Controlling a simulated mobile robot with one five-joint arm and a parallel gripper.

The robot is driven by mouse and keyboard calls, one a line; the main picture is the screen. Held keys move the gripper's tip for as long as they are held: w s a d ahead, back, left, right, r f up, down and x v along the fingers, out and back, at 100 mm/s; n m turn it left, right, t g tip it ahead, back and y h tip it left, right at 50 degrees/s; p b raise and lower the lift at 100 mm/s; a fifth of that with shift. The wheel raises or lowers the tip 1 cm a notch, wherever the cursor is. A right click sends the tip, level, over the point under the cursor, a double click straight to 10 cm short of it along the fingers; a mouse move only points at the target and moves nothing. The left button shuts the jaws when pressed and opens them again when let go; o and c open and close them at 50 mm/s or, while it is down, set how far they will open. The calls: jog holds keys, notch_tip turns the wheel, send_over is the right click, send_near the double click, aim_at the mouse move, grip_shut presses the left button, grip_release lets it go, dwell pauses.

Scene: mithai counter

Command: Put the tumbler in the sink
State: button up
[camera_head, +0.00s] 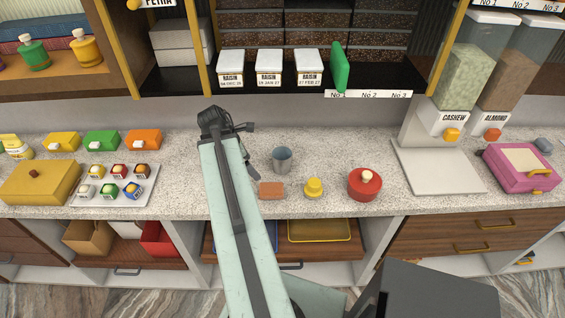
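The tumbler, a small grey-blue metal cup (282,160), stands upright on the speckled counter (330,143) near the middle of the view. My arm reaches up from the bottom, and my gripper (253,162) is at its far end, just left of the tumbler. The gripper looks small and dark and is partly hidden by the arm. A gap shows between it and the tumbler. Whether its fingers are open or shut is not clear. No sink shows in this view.
Close by on the counter are a brown block (271,190), a yellow weight-like piece (313,188) and a red lidded pot (365,184). A scale-like dispenser base (437,170) and a pink box (521,168) stand right. A tray of small jars (88,199) lies left. Shelves overhang the back.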

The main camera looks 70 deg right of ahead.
aim_at(285, 154)
jog(key=s+d, duration=0.7)
jog(key=shift+s+d, duration=0.2)
jog(key=shift+s, duration=0.1)
jog(key=b+x, duration=0.5)
jog(key=shift+s+d+f, duration=0.15)
jog(key=shift+s+f, duration=0.05)
jog(key=shift+r, duration=0.15)
jog(key=c, duration=1.6)
notch_tip(285, 154, up, 4)
jog(key=p, duration=0.4)
jog(key=shift+c, duration=0.2)
jog(key=w+a, duration=1.2)
jog(key=w, duration=0.1)
jog(key=shift+a, duration=0.25)
